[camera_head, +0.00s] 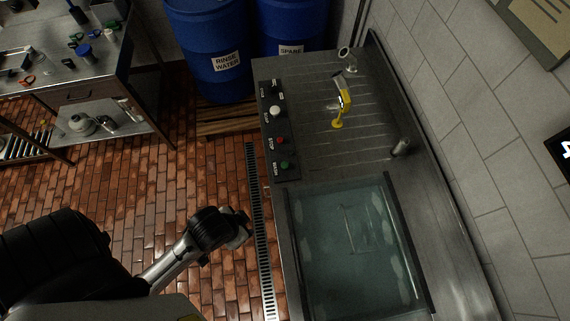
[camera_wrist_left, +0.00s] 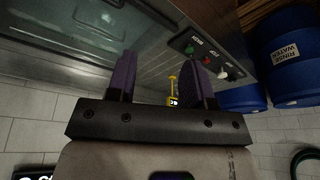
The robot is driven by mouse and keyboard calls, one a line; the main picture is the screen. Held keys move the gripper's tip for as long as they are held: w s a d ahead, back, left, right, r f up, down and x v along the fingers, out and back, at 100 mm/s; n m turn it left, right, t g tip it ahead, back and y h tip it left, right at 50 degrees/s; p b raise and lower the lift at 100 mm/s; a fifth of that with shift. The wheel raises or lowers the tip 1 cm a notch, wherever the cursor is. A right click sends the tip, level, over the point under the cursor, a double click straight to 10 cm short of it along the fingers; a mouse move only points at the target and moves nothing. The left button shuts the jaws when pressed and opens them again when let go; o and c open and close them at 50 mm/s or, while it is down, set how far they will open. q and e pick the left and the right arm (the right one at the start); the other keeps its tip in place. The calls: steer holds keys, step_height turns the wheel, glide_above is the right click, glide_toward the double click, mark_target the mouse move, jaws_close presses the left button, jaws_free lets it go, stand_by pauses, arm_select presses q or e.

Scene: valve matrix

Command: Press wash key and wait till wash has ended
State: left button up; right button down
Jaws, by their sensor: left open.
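A dark key panel (camera_head: 278,130) runs along the left edge of the steel sink unit. Its green key (camera_head: 284,165) is nearest the basin; its small label seems to read WASH. A red key (camera_head: 280,141), a white key (camera_head: 275,110) and a dark control (camera_head: 275,86) follow farther back. The green key (camera_wrist_left: 190,49) also shows in the left wrist view, beyond the right-hand finger. My left gripper (camera_head: 243,230) is apart from the panel, over the floor drain side. Its two purple-padded fingers (camera_wrist_left: 162,78) are spread with nothing between them. My right gripper is not in view.
A water-filled basin (camera_head: 350,245) lies in front of the ribbed drainboard (camera_head: 310,85), where a yellow tool (camera_head: 341,102) lies. Blue barrels (camera_head: 205,45) stand on a wooden pallet (camera_head: 228,121). A workbench (camera_head: 50,75) is at the left. Brick floor between is clear.

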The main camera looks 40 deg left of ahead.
arm_select(q)
steer(key=shift+d, duration=0.1)
steer(key=c, duration=0.7)
jaws_close()
steer(key=shift+a, duration=0.2)
steer(key=shift+d, duration=0.2)
